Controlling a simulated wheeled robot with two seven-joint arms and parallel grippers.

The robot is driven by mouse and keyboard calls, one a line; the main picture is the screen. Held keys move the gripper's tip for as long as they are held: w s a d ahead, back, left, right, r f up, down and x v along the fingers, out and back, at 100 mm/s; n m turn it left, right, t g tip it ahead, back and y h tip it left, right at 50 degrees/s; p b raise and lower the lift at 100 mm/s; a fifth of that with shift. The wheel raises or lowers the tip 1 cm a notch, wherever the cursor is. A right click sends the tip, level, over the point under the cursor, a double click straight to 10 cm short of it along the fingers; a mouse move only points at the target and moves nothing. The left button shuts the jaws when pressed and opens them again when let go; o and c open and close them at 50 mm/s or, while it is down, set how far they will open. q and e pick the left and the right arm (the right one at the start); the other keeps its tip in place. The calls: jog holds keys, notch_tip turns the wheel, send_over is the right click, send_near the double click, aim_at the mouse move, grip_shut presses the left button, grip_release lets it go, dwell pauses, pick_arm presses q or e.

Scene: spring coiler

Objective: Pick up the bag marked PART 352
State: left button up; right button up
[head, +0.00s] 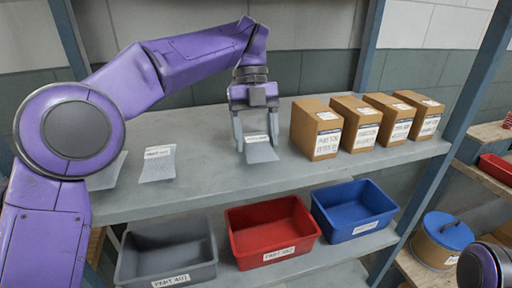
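Several small grey bags lie on the upper shelf. One bag (262,154) lies below my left gripper (256,146), between its two fingers; its white label is too small to read. The gripper points down with its fingers apart, one on each side of this bag, and I see no clear grip on it. A second bag (158,168) lies to the left with a white label starting "PART"; its number is not clear. A third bag (108,174) is partly hidden by my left arm. My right gripper is out of view.
Several brown cartons (316,130) stand in a row right of the gripper. On the lower shelf are a grey bin (165,252), a red bin (272,231) and a blue bin (354,209). A blue-lidded tub (444,240) stands at right. Blue-grey posts frame the shelves.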

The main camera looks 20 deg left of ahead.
pick_arm(q)
jog(key=shift+w+d, duration=0.1)
jog(key=shift+w, duration=0.05)
jog(key=c, duration=0.5)
jog(key=shift+c, duration=0.2)
